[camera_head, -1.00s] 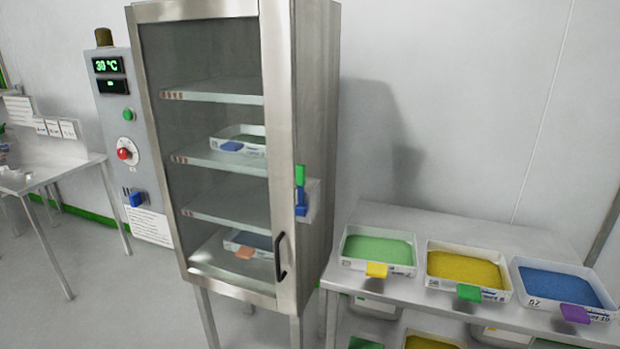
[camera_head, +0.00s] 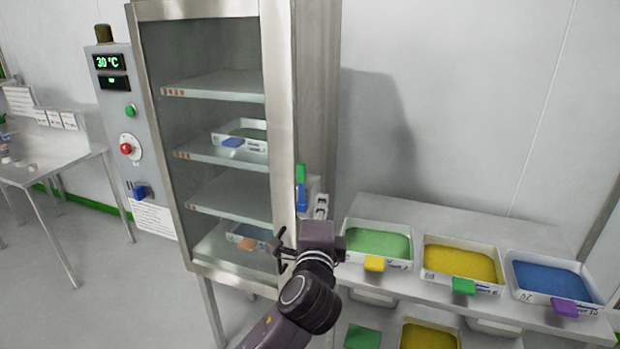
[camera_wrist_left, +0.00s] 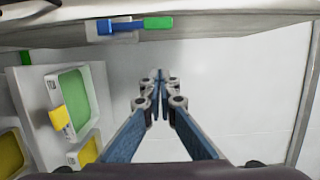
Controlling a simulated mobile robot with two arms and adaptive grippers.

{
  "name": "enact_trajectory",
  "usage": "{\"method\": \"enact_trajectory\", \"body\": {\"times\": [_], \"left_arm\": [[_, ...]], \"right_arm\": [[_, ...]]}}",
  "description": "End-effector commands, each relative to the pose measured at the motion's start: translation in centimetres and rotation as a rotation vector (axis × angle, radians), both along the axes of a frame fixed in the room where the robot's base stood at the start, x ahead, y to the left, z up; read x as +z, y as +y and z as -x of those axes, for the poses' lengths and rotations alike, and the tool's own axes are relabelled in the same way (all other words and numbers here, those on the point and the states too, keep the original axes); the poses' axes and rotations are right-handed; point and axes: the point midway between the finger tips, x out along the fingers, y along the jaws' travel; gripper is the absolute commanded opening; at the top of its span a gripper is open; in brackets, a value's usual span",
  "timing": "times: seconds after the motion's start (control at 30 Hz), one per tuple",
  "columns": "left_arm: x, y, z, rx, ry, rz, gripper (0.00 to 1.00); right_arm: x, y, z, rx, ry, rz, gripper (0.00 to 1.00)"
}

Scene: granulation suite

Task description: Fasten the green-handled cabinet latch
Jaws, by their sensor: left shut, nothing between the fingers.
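The cabinet latch has a green handle (camera_head: 300,172) above a blue part (camera_head: 301,193), on the right side of the steel cabinet (camera_head: 310,90), near the door edge. My right gripper is not in view.
The cabinet's glass door (camera_head: 205,50) looks closed, with shelves and trays behind it. A steel table (camera_head: 400,208) to the right bears trays of green (camera_head: 378,243), yellow (camera_head: 458,262) and blue (camera_head: 555,278) material, close to my left arm. A control panel (camera_head: 128,120) stands left.

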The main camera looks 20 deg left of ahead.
Motion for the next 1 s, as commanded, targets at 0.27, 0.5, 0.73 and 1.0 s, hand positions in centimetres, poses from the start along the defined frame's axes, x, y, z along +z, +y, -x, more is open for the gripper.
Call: {"method": "enact_trajectory", "body": {"times": [0.27,0.5,0.73,1.0], "left_arm": [[-0.1,0.0,-0.2,-0.001,0.001,0.001,0.00],[0.1,0.6,-2.7,0.001,0.001,0.000,0.00],[0.1,1.4,-6.5,0.001,0.002,0.001,0.00],[0.1,2.8,-10.0,0.002,0.004,0.001,0.00]], "right_arm": [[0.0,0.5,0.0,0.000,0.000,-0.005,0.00],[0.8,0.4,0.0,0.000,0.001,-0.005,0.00],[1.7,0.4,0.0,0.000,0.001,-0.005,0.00],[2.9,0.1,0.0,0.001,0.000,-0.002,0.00]]}}
